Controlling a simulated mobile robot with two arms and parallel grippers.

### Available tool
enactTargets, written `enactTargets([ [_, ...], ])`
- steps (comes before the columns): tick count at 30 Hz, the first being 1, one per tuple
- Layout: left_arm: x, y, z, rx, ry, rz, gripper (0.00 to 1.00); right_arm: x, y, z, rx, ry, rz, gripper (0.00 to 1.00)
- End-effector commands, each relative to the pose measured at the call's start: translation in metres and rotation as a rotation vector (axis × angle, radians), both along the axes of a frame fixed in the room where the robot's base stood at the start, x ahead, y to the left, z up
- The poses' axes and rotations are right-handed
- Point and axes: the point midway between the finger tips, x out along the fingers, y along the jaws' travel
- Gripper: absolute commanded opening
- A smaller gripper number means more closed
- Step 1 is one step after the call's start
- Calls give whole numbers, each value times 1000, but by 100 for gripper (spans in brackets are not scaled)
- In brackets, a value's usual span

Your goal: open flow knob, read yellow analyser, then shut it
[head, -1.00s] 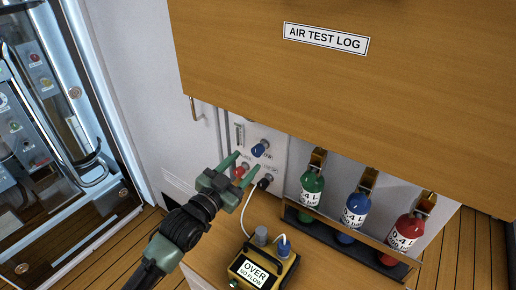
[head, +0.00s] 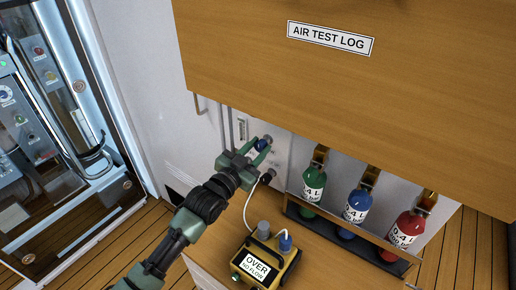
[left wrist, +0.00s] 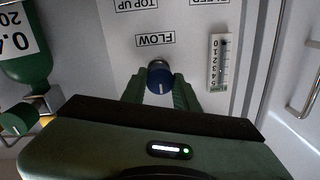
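The blue flow knob (head: 265,142) is on the white panel under the wooden board. In the left wrist view the knob (left wrist: 159,79) sits beside an upside-down FLOW label (left wrist: 155,39). My left gripper (head: 259,151) is at the panel with its fingers apart, one on each side of the knob; its fingers also show in the left wrist view (left wrist: 159,88). Contact with the knob is not clear. The yellow analyser (head: 287,273) stands on the wooden counter, its screen reading OVER, NO FLOW. My right gripper is not in view.
A scale gauge (left wrist: 220,62) is beside the knob. Green (head: 313,180), blue (head: 356,203) and red (head: 405,231) bottles stand in a rack at right. A white hose (head: 249,203) runs from panel to analyser. The AIR TEST LOG board (head: 350,90) overhangs the panel.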

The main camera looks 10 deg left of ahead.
Motion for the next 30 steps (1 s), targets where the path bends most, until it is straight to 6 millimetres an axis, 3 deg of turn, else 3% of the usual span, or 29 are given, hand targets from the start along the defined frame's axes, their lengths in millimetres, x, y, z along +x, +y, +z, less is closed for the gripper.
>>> enactTargets([
  [13,0,0,1,-123,53,-1,0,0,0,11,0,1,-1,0],
  [30,0,1,0,-605,252,0,0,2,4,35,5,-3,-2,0],
])
